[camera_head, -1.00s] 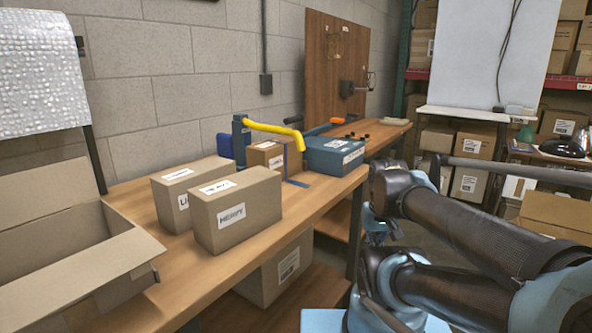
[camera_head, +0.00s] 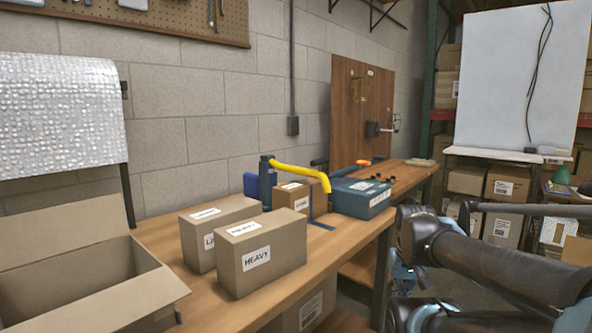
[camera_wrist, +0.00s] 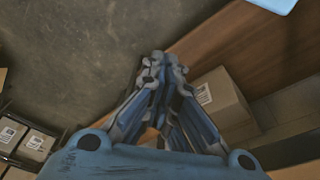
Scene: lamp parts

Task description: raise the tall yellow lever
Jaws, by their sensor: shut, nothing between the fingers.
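The tall yellow lever (camera_head: 301,170) is in the head view, on a blue upright post (camera_head: 267,183) at the back of the workbench. It runs from the top of the post to the right and bends down at its end. My gripper (camera_wrist: 164,58) shows in the wrist view, with its fingers together and nothing between them. It hangs over the floor in front of the bench, well away from the lever. The lever is not in the wrist view, and the gripper's fingers are not visible in the head view.
Boxes marked HEAVY (camera_head: 262,258) and LIGHT (camera_head: 204,248) stand on the workbench (camera_head: 205,310), left of the lever. A small brown box (camera_head: 292,198) and a blue-grey case (camera_head: 358,197) sit close to it. An open carton (camera_head: 150,290) is at left. Shelves with cartons stand at right.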

